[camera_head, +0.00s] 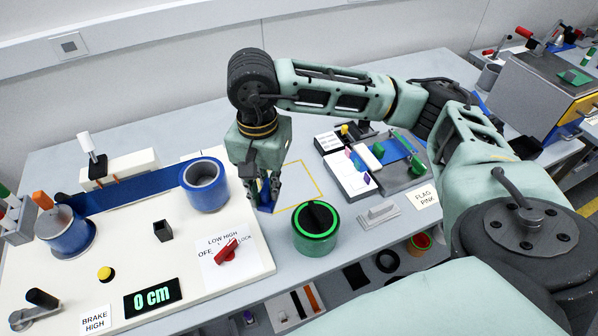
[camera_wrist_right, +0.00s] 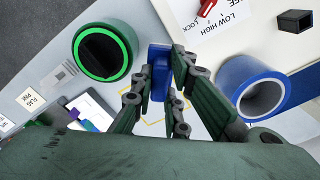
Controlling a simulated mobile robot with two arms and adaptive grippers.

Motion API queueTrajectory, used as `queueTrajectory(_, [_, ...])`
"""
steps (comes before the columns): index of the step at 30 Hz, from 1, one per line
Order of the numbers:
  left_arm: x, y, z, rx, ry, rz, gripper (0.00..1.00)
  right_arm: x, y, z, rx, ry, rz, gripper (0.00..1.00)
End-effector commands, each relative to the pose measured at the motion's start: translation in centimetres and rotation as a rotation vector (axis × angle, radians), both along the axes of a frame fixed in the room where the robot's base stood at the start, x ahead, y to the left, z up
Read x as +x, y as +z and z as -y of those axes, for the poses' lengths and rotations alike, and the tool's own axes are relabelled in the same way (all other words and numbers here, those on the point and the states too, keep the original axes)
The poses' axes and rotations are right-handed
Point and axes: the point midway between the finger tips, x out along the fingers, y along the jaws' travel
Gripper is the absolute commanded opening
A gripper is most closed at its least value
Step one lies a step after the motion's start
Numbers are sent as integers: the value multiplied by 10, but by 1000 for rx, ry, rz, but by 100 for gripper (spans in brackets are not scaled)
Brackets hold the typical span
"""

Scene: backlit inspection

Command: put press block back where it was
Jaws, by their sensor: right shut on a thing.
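The press block appears to be the small blue block (camera_head: 265,208) between the fingertips of my right gripper (camera_head: 268,190). In the right wrist view the blue block (camera_wrist_right: 158,62) sits between the fingers of my right gripper (camera_wrist_right: 160,85), which are shut on it. The block is at the right edge of the white board, left of a yellow outlined area (camera_head: 319,186) on the grey table. The fingers hide part of it, and I cannot tell whether it touches the table. My left gripper is not in view.
A blue roll (camera_head: 205,186) stands left of my gripper on the white board (camera_head: 190,240), near a red switch (camera_head: 226,250).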

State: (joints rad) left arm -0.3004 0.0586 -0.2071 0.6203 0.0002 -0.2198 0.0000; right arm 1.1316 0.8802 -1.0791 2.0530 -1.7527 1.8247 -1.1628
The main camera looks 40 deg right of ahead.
Motion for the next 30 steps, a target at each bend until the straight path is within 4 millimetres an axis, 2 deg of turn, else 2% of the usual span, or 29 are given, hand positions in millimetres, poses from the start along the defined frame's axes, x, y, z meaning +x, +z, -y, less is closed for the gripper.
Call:
queueTrajectory(1, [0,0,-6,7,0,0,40,9,-1,4,2,-149,-3,0])
queueTrajectory(9, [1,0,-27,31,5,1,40,49,-7,37,3,-978,-9,0])
queueTrajectory(18, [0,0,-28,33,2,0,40,80,-19,81,1,-1874,-17,0])
queueTrajectory(24, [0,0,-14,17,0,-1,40,90,-27,103,3,-2296,-18,0])
queueTrajectory(30, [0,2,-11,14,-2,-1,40,93,-34,111,0,-2470,-19,0])
